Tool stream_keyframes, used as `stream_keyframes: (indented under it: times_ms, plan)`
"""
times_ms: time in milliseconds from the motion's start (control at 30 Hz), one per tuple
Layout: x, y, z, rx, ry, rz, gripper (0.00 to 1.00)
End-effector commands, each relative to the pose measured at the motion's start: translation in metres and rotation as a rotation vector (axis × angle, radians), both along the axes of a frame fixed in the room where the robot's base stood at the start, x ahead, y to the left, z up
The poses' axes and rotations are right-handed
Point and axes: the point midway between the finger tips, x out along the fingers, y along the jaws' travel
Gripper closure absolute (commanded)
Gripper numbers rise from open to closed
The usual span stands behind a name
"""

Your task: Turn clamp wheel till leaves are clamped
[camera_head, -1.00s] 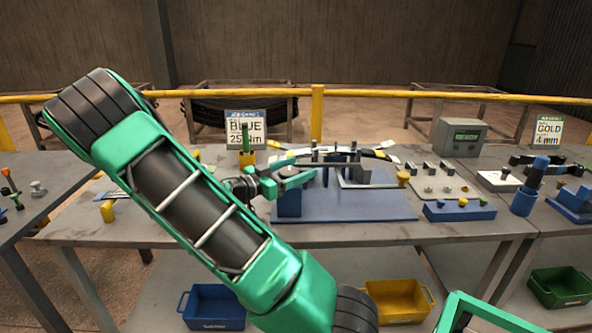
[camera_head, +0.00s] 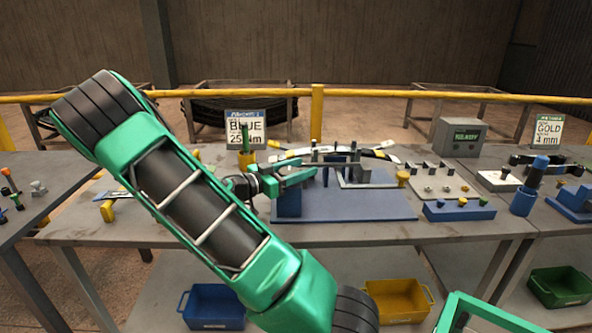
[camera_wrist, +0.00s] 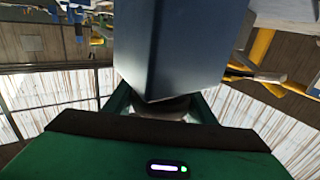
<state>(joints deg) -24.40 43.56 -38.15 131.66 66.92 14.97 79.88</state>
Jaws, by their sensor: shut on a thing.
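The clamp fixture has a blue base plate (camera_head: 350,207) on the middle table, with a blue block (camera_head: 289,203) at its left end. The curved leaves (camera_head: 375,154) lie across its top, with white and yellow marks near their ends. My gripper (camera_head: 299,177) is at the left end of the fixture, by the blue block. In the wrist view the block (camera_wrist: 168,45) fills the upper middle. My green fingers are shut on a dark round part, the clamp wheel (camera_wrist: 168,108), mostly hidden beneath the block. The head view does not show the wheel clearly.
A grey display box (camera_head: 460,138) stands at the back right. A panel with several knobs (camera_head: 440,184) and a blue tray (camera_head: 458,212) lie right of the fixture. A BLUE sign (camera_head: 246,128) stands behind my arm. Blue (camera_head: 212,306) and yellow (camera_head: 398,299) bins sit below.

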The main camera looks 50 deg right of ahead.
Motion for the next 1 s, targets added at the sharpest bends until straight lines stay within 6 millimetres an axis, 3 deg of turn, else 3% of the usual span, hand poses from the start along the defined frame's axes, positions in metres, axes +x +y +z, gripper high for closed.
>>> stream_keyframes:
  times_ms: [700,1000]
  plan:
    - [-0.013,0.010,0.001,-0.005,-0.004,-0.513,0.72]
    - [-0.016,0.014,0.001,-0.003,-0.003,-0.645,0.72]
